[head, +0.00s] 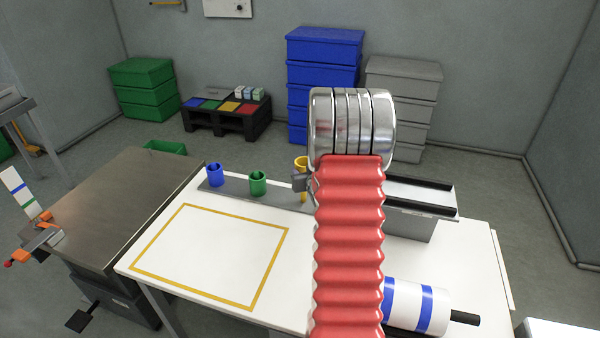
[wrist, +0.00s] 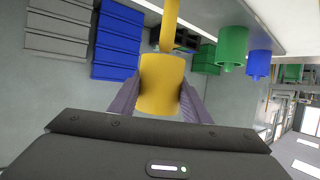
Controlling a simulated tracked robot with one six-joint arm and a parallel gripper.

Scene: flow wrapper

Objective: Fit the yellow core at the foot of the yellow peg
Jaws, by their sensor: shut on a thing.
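The yellow core (wrist: 162,85) is between the two fingers of my gripper (wrist: 160,100), which is shut on it, in the wrist view. The yellow peg (wrist: 169,20) shows beyond the core, running in line with it up to the rack in that view, which looks upside down. In the head view the core (head: 301,163) is high up, with a length of the peg (head: 303,196) below it, so it is not at the foot. Whether the peg's tip is inside the core I cannot tell. My red-sleeved arm hides most of the gripper in the head view.
A green core (head: 257,183) and a blue core (head: 214,174) stand on the grey rack (head: 230,195), left of the yellow peg. A yellow-outlined area (head: 210,250) on the white table is empty. A white roll with blue bands (head: 418,306) lies at the right.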

